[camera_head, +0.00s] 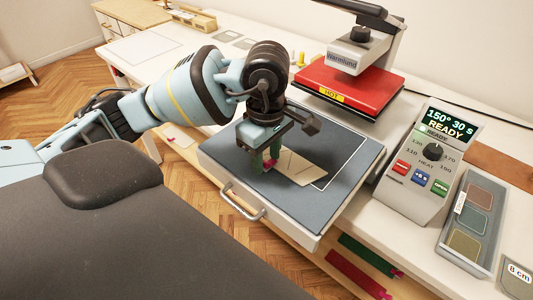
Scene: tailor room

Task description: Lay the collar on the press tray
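The press tray (350,145) is pulled out on the table, with a dark pad and a pale outline drawn on it. The cream collar (302,168) lies over the pad, partly across the outline, with a small magenta tab (270,163) at its left end. My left gripper (267,163) points down at that end. Its two green fingers show apart, with the tab between or just beside them; exact contact is hard to see. The gripper hides part of the collar's left end. My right gripper is not in view.
The red heated plate (345,90) marked HOT is raised behind the tray. A control box (425,165) reading 150° 30 s READY stands to the right, beside a swatch tray (470,215). The tray handle (240,203) faces front. Green and red pieces (365,262) lie below.

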